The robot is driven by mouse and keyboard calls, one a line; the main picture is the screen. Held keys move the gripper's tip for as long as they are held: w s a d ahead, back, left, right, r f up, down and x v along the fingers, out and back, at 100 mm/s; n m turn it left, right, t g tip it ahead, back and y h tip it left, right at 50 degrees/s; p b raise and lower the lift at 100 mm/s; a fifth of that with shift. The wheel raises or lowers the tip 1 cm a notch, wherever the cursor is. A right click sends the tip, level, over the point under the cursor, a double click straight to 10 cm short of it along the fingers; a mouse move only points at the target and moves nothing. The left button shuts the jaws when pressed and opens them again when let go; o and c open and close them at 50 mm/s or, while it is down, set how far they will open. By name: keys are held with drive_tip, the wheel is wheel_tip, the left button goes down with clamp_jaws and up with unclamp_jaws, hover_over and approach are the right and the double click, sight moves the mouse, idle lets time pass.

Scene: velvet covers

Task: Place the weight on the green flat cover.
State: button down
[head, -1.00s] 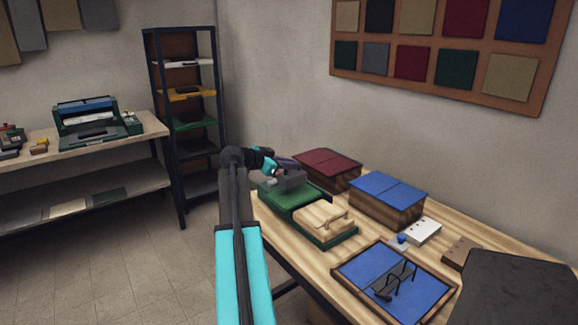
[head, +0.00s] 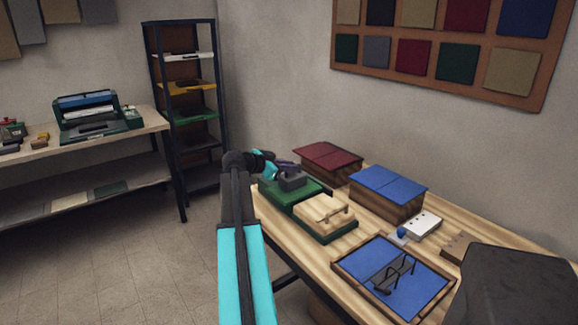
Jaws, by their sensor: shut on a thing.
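The weight (head: 293,181) is a small dark grey block at the far left end of the wooden table in the head view. My gripper (head: 287,167) is shut on its top, reaching in from the left. The green flat cover (head: 311,190) lies directly under the weight in the picture. The weight looks very close to its surface; I cannot tell whether they touch.
A pale wooden block with a handle (head: 323,211) sits nearer on a green base. Boxes with a red cover (head: 328,150) and a blue cover (head: 387,184) stand behind. A blue-lined tray (head: 357,279) holding a dark wire-handled piece is at the front.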

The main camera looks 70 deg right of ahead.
drive_tip(key=c, duration=2.3)
unclamp_jaws()
drive_tip(key=o, duration=0.5)
drive_tip(key=shift+a, duration=0.15)
drive_tip(key=b+v, duration=0.1)
drive_tip(key=v, duration=1)
drive_tip(key=shift+w+a+r+b, duration=0.2)
drive_tip(key=shift+a+r+b, duration=0.05)
drive_tip(key=shift+a+b, duration=0.05)
